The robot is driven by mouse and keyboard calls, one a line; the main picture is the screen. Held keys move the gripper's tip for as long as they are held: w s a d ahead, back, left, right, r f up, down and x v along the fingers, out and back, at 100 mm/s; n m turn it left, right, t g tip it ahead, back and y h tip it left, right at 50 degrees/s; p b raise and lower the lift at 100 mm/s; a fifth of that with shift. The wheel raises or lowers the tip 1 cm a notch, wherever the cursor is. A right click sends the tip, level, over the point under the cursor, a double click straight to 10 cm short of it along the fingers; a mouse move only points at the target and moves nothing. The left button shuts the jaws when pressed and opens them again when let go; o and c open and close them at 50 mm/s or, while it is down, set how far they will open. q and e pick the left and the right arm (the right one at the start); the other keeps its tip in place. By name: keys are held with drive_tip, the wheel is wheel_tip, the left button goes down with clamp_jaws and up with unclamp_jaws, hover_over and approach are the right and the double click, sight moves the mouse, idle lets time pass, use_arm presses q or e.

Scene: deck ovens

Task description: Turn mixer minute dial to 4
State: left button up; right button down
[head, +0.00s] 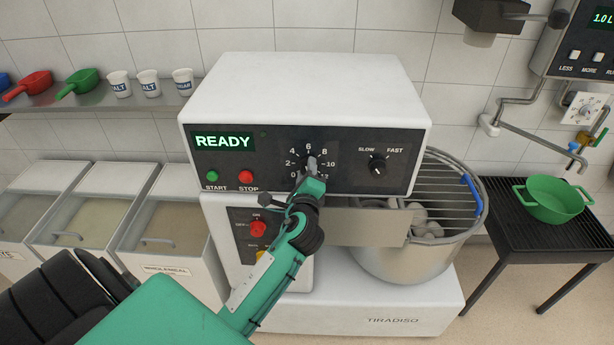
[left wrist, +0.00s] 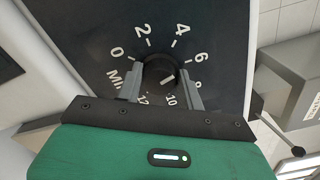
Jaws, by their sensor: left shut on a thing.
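The mixer (head: 300,90) is a white machine with a black front panel, and its display (head: 222,142) reads READY. The minute dial is a small black knob ringed by white numbers from 0 to 12. In the left wrist view the knob (left wrist: 160,72) sits between the two grey fingers of my left gripper (left wrist: 166,86), which is shut on it. A short white mark shows on the knob, low and right of its middle; I cannot tell exactly which number it points to. In the head view my left gripper (head: 311,172) covers most of the dial. My right gripper is not in view.
A slow/fast knob (head: 377,165) is right of the dial. Green START (head: 212,177) and red STOP (head: 246,177) buttons are to its left. A steel bowl (head: 400,265) with a wire guard stands below right. A green pan (head: 552,200) rests on a black rack.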

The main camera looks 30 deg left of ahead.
use_arm(q)
drive_tip(key=n+b, duration=0.2)
drive_tip(key=n, duration=0.3)
drive_tip(key=shift+f+n, duration=0.1)
drive_tip(key=shift+n, duration=0.2)
idle(0.4)
drive_tip(key=o, duration=1)
drive_tip(key=shift+s, duration=0.15)
drive_tip(key=b+v, duration=0.4)
drive_tip(key=v, duration=0.9)
drive_tip(key=shift+s+d, duration=0.1)
drive_tip(key=shift+s, duration=0.2)
